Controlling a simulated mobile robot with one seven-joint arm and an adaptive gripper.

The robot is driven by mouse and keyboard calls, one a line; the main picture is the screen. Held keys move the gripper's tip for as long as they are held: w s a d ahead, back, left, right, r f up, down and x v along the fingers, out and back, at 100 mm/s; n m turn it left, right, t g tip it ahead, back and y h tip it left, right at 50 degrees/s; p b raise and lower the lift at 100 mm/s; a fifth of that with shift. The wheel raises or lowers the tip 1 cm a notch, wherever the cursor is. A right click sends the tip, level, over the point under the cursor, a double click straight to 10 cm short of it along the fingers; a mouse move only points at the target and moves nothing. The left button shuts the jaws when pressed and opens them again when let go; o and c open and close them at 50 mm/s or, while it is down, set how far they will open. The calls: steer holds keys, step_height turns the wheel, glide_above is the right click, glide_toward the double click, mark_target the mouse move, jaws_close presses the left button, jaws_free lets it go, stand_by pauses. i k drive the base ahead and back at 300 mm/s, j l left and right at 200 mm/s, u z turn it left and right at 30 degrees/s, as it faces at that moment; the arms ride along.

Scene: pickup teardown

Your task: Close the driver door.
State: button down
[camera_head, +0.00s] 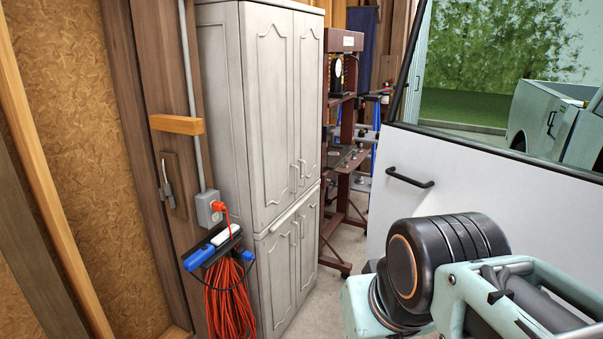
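A white door (470,185) with a black handle (409,178) fills the right side of the head view. Its upper part is a window framed in black. The door stands beyond my arm, and its lower part is hidden behind my arm. A pale pickup body (575,125) with a black handle shows in the window area; I cannot tell whether it is seen through the glass or reflected. My arm's black joint and pale green links are at the lower right, in front of the door. My gripper is not in view.
A tall white cabinet (280,130) stands at centre left. Left of it, an orange cable coil (230,300) hangs below a wall outlet (208,208). A dark red press frame (343,150) stands behind. A strip of bare floor (345,245) shows between cabinet and door.

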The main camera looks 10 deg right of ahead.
mark_target(496, 112)
steer(key=i+l+u, duration=0.4)
steer(key=l, duration=0.25)
steer(key=i+l+u, duration=0.45)
steer(key=l, duration=0.3)
